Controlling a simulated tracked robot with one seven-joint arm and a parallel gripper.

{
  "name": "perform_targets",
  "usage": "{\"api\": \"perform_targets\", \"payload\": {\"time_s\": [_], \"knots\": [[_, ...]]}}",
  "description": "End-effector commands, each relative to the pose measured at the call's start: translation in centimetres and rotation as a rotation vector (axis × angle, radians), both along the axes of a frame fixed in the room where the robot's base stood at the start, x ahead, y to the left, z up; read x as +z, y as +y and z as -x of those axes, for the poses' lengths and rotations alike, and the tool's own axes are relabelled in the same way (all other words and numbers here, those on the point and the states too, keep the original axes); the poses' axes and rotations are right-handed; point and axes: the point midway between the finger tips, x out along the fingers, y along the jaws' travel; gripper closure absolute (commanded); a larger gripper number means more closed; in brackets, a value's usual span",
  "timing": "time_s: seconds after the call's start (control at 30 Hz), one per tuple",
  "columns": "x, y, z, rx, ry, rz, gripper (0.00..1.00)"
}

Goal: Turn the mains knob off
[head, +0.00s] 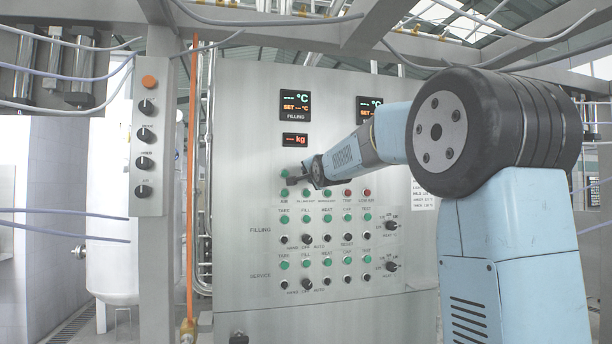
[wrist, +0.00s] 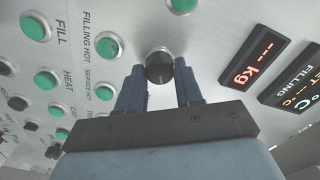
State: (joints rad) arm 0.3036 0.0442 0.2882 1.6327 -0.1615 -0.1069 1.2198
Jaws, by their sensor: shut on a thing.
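The mains knob (wrist: 160,66) is a dark round knob on the metal panel in the wrist view. My gripper (wrist: 160,80) has one blue finger on each side of it and is shut on the knob. The knob's label and pointer mark cannot be made out. In the head view my gripper (head: 297,177) is against the upper part of the control panel (head: 245,150), below the red kg display. There the knob is largely hidden by the gripper.
Green buttons, such as one (wrist: 107,44) in the wrist view, sit close around the knob. The kg display (head: 295,140) is just above. Rows of buttons and selector switches (head: 391,225) lie lower on the panel. A grey post with a switch box (head: 148,165) stands left.

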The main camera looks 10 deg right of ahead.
Motion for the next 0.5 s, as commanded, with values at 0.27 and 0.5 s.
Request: {"api": "perform_targets", "payload": {"time_s": [0.27,0.5], "knots": [[-0.3,-0.33,-0.04,-0.004,0.005,-0.244,0.95],[-0.42,-0.38,-0.05,-0.006,0.005,-0.399,0.95]]}}
